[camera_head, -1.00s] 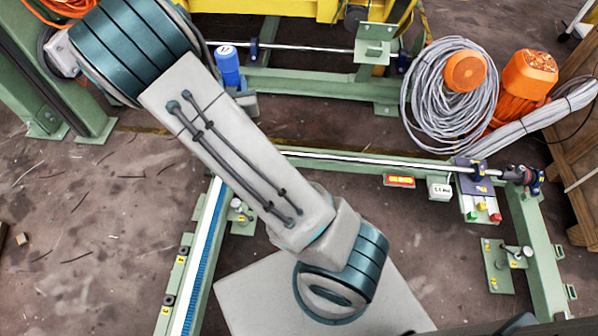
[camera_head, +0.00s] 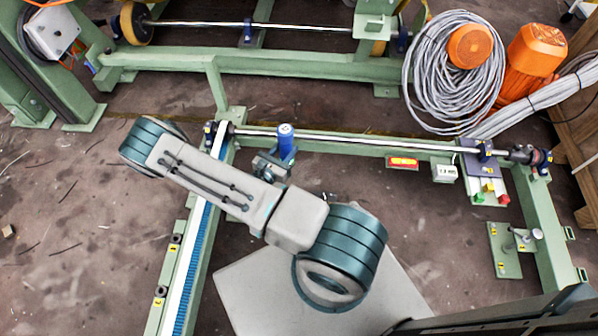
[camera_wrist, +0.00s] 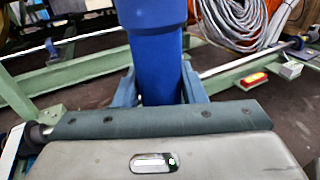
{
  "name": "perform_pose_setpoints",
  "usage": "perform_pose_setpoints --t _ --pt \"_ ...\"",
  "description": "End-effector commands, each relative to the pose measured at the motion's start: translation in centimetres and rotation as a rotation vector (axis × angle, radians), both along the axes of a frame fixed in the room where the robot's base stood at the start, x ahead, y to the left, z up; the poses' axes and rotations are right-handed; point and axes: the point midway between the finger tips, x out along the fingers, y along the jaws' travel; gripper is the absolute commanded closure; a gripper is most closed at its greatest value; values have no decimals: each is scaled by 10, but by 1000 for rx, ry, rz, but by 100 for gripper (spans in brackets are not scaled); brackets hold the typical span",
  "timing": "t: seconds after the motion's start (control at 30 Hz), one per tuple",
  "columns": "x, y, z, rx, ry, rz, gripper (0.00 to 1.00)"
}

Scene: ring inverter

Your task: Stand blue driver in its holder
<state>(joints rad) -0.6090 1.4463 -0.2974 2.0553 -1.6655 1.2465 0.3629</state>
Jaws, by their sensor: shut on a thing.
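The blue driver (camera_head: 286,143) stands roughly upright in my gripper (camera_head: 272,164), with its light round end up, near the left end of the long steel shaft. In the wrist view the driver (camera_wrist: 155,55) rises between the two blue-grey fingers of my gripper (camera_wrist: 160,88), which are shut on it. Its lower end is hidden behind my gripper and wrist. I cannot make out with certainty which part is the driver's holder.
A green frame (camera_head: 345,148) carries the steel shaft (camera_head: 340,140) and a blue toothed strip (camera_head: 197,245). A red-and-yellow item (camera_head: 403,163) and a small white box (camera_head: 445,172) sit along it. A cable coil (camera_head: 450,85) lies behind right. A green plate with posts (camera_head: 505,250) is at right.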

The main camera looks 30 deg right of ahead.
Motion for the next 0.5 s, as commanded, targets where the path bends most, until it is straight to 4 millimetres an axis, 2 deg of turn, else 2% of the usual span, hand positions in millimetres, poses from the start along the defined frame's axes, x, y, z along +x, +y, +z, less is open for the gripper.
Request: perform_pose_setpoints --t 0.03,0.2,0.33,0.5 --pt "-11 -6 -18 -8 -1 -31 92" --pt "-39 -17 -48 -19 -11 -111 92" --pt "-50 -21 -57 -21 -14 -139 92" --pt "-52 -22 -59 -23 -16 -147 92"
